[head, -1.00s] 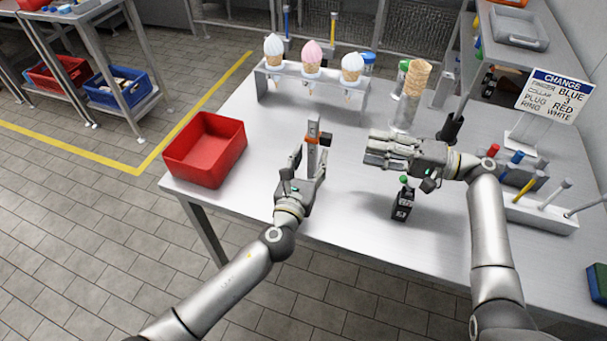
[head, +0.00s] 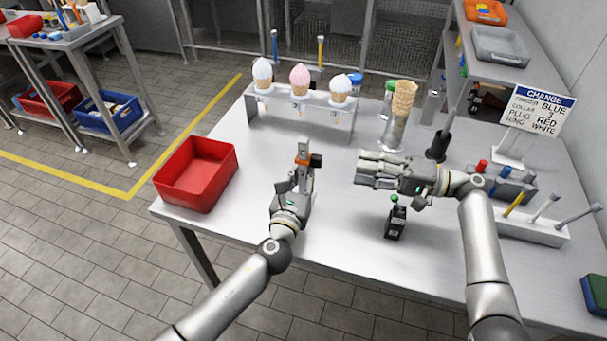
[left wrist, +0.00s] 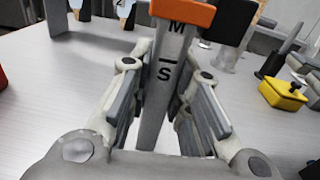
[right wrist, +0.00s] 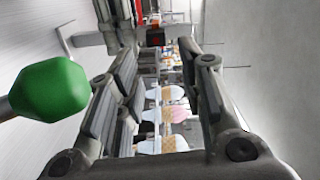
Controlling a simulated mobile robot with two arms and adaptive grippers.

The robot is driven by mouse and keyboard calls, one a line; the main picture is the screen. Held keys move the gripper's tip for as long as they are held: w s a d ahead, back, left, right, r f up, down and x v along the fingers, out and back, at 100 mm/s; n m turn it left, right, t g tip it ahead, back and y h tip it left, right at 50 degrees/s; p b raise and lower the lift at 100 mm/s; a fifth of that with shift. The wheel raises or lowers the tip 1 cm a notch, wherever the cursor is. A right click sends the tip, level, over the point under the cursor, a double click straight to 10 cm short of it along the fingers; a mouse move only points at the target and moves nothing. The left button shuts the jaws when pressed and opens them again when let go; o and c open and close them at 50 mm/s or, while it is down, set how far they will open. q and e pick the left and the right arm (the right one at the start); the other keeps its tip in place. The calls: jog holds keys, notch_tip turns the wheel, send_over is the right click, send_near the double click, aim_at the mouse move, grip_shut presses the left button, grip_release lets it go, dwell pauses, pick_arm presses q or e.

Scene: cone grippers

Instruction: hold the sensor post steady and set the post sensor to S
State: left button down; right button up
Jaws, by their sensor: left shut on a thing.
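The sensor post (head: 302,177) is a grey upright bar on the table. An orange sensor (head: 315,160) with a dark part beside it sits near its top. In the left wrist view the post (left wrist: 158,100) carries an M mark just under the orange sensor (left wrist: 183,11) and an S mark with a line lower down. My left gripper (head: 300,190) is shut on the post below the sensor; its fingers also show in the left wrist view (left wrist: 165,105). My right gripper (head: 360,170) is open and empty, to the right of the post, fingers pointing left toward it.
A red bin (head: 196,175) stands left of the post. A rack with ice cream cones (head: 300,108), a glass with a cone (head: 398,115), a black holder (head: 438,146) and a sign (head: 537,110) stand behind.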

jog(key=shift+r+n, duration=0.2)
jog(key=shift+n, duration=0.1)
jog(key=c, duration=0.4)
jog(key=r+n, duration=0.3)
jog(key=n, duration=0.1)
jog(key=r+n+h, duration=0.1)
jog(key=r+n, duration=0.2)
jog(key=n, duration=0.1)
jog(key=r+n+h, duration=0.1)
jog(key=r+n, duration=0.2)
jog(key=n, duration=0.2)
jog(key=shift+s+a, duration=0.1)
jog(key=shift+s, duration=0.1)
grip_shut()
jog(key=n+h, duration=0.1)
jog(key=n, duration=0.1)
send_over(308, 148)
jog(key=s+d, duration=0.1)
jog(key=d, duration=0.3)
jog(key=f, duration=0.4)
jog(key=shift+a, duration=0.3)
jog(key=shift+f, duration=0.6)
